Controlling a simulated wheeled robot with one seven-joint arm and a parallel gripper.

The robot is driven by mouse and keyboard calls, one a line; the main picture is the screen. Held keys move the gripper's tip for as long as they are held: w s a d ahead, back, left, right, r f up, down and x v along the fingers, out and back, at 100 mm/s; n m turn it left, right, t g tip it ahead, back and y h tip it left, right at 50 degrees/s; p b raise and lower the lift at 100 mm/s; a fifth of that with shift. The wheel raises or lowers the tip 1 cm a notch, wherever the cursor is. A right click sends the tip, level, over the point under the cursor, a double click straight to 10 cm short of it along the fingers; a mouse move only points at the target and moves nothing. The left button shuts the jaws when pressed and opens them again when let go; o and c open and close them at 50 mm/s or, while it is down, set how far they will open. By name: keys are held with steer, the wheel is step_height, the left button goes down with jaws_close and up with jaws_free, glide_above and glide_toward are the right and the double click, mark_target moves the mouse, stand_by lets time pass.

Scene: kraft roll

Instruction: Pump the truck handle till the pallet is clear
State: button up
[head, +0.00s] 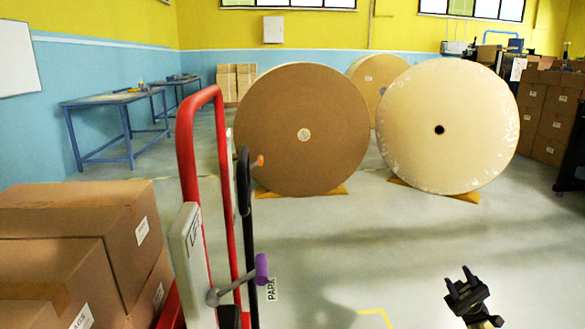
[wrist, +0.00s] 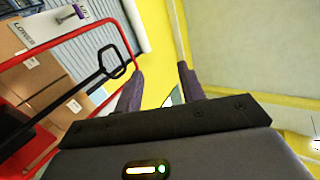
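The truck's red frame (head: 185,150) stands at centre left, close to me. A black handle with a loop top (head: 244,180) rises beside it, with an orange-tipped lever near the loop. A grey lever with a purple grip (head: 262,268) sits lower, by a white lettered panel (head: 187,240) and a PARK label. The black handle also shows in the wrist view (wrist: 112,62), left of my fingers. My gripper (head: 458,280) is at the lower right, well apart from the handle. Its two fingers are spread and empty in the wrist view (wrist: 160,72). The pallet is not visible.
Cardboard boxes (head: 75,235) are stacked at the left by the truck. Large paper rolls (head: 310,120) stand behind on yellow wedges. Blue tables (head: 120,98) line the left wall, and more boxes (head: 548,110) stand at the right. The floor between the truck and my gripper is clear.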

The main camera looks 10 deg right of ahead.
steer(key=w+a+r+m+g+h+p, duration=0.1)
steer(key=w+a+r+g+h, duration=0.2)
steer(key=a, duration=0.8)
steer(key=w+a+r+g+h+p, duration=0.15)
steer(key=w+a+r, duration=0.3)
steer(key=a, duration=0.65)
steer(key=w+a+r+m+g+h, duration=0.1)
steer(key=w+a+r+h, duration=0.3)
steer(key=a, duration=0.7)
steer(key=s+a+f+g+h, duration=0.1)
steer(key=a+f+h, duration=0.1)
steer(key=a, duration=0.5)
steer(key=s+a+f+g+h, duration=0.1)
steer(key=a+f+h, duration=0.1)
steer(key=a, duration=0.5)
steer(key=s+a+f+n+h+p, duration=0.1)
steer(key=s+a+f+h+p, duration=0.2)
steer(key=s+a+f+h, duration=0.45)
steer(key=s+d+r+n+t+h+p, duration=0.1)
steer(key=s+d+r+t+h+p, duration=0.15)
steer(key=s+d+t+h, duration=0.35)
steer(key=s+d+r+n+t+h+p, duration=0.1)
steer(key=s+d+r+n+t+h, duration=0.15)
steer(key=s+d, duration=0.7)
step_height(320, 180, up, 38)
steer(key=s+a+g+p, duration=0.1)
steer(key=p, duration=3.7)
steer(key=shift+s+r+m+h, duration=0.25)
steer(key=shift+s+m+h, duration=0.1)
steer(key=shift+m, duration=0.1)
